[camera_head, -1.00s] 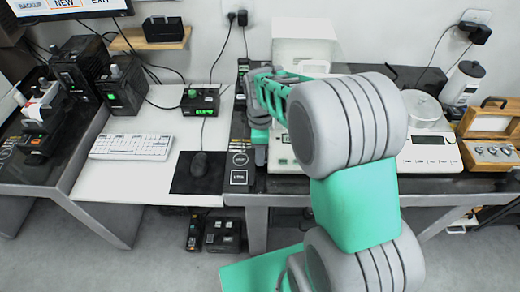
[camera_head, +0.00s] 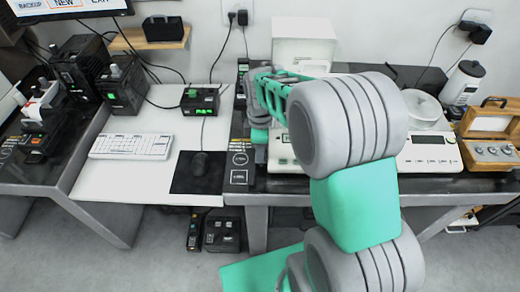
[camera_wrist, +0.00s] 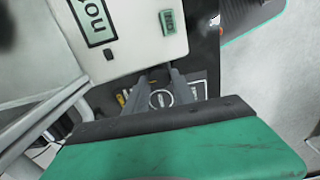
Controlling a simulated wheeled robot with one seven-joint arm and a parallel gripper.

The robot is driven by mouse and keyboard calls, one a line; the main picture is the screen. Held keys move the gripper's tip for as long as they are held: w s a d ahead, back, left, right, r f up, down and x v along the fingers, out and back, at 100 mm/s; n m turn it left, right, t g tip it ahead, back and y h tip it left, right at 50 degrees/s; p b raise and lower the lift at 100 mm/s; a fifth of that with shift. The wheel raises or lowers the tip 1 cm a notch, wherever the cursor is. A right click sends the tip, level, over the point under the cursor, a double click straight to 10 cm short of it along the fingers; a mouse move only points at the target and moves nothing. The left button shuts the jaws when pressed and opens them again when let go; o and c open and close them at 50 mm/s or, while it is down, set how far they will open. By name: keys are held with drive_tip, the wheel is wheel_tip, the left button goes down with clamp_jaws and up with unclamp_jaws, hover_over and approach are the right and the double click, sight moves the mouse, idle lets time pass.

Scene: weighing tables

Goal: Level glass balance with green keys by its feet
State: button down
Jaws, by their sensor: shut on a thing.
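The glass balance (camera_head: 303,55) stands on the dark bench at the back, its tall white housing partly hidden by my arm. In the wrist view a white casing (camera_wrist: 150,50) fills the upper left, with a green-tinted display (camera_wrist: 92,20) and a small green key (camera_wrist: 168,22). My gripper (camera_wrist: 160,82) has its two grey fingers reaching to the casing's lower edge. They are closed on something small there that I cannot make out. A dark panel with a white ring mark (camera_wrist: 161,98) shows behind the fingers. In the head view my arm hides the fingertips.
Another white balance (camera_head: 432,152) with a round cover stands to the right, beside an open wooden weight box (camera_head: 487,150). White desk around the keyboard is clear.

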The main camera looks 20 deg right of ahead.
drive_tip(key=m, duration=0.3)
drive_tip(key=c, duration=1.1)
unclamp_jaws()
drive_tip(key=shift+o, duration=0.2)
wheel_tip(320, 180, up, 8)
drive_tip(key=shift+f, duration=0.1)
